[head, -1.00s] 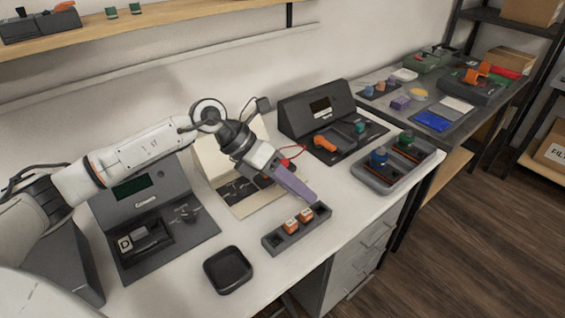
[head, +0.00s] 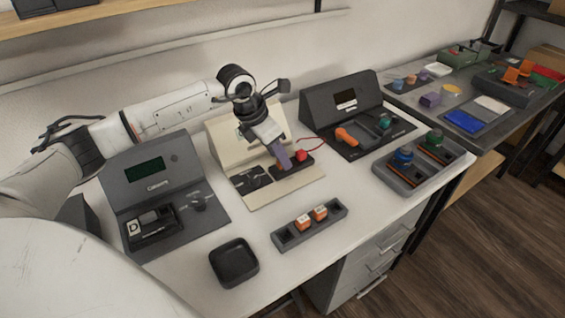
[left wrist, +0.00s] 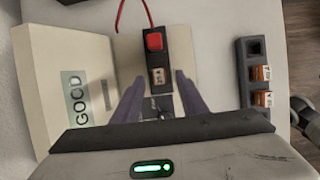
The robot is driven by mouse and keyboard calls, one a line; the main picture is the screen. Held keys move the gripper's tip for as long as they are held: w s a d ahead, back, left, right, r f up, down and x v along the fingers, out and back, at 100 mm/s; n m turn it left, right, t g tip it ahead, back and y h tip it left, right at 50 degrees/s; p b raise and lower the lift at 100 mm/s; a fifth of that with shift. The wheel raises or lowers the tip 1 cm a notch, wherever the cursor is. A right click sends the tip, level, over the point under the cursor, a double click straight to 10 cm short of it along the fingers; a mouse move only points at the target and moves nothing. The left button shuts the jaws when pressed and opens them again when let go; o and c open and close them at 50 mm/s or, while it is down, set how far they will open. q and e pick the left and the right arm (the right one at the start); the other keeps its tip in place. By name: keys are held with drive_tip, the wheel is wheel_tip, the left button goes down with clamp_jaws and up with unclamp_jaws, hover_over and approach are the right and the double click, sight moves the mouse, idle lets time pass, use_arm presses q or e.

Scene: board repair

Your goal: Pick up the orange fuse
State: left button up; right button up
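Two orange fuses with pale labelled tops, one (head: 303,223) and another (head: 320,213), sit in a dark slotted tray (head: 285,240) near the table's front edge. They also show in the left wrist view, one fuse (left wrist: 260,73) above the other (left wrist: 262,98). My left gripper (head: 284,161) is over the black block of the beige stand (head: 232,137). In the left wrist view its purple fingers (left wrist: 158,80) are open and apart. A small labelled block (left wrist: 158,77), pale with an orange-brown tint, sits in the black block between them.
A red button (left wrist: 154,40) with a red cable is on the black block. A grey device (head: 150,175) stands left, a dark device (head: 345,100) right. An empty black dish (head: 234,262) lies in front. A grey tray (head: 400,185) holds coloured parts.

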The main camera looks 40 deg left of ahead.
use_arm(q)
drive_tip(key=shift+x, duration=0.9)
drive_tip(key=shift+c, duration=0.4)
clamp_jaws()
drive_tip(key=shift+w+r, duration=0.1)
drive_tip(key=shift+r, duration=0.05)
wheel_tip(320, 180, up, 10)
